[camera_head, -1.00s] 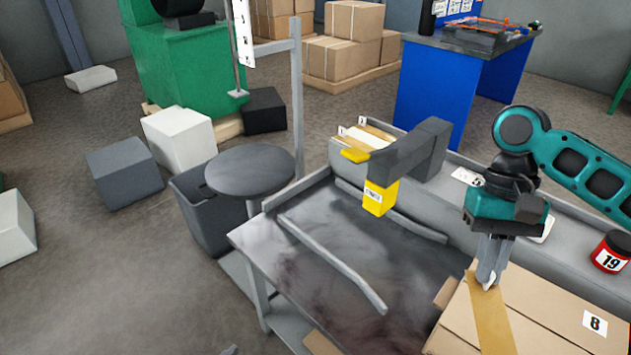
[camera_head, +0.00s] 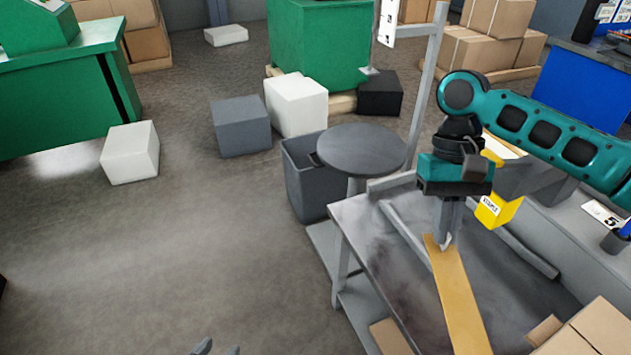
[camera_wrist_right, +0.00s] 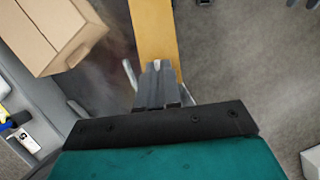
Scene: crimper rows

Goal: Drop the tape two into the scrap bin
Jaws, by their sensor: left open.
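The tape (camera_head: 460,305), a long tan strip, hangs from my right gripper (camera_head: 446,243) over the metal workbench. In the right wrist view, the tape (camera_wrist_right: 153,30) runs up from the closed fingertips of the right gripper (camera_wrist_right: 157,66). The scrap bin (camera_head: 306,192), a dark grey open container, stands on the floor left of the bench, partly hidden by a round grey top. The tape is to the right of the bin and apart from it. My left gripper (camera_head: 217,347) shows only its fingertips at the bottom edge, apart from everything.
The round top (camera_head: 362,148) stands beside the bin, with a grey post (camera_head: 424,90) behind it. The workbench (camera_head: 365,235) has raised rails and a yellow stamp head (camera_head: 498,211) above it. A cardboard box (camera_head: 600,335) is at lower right.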

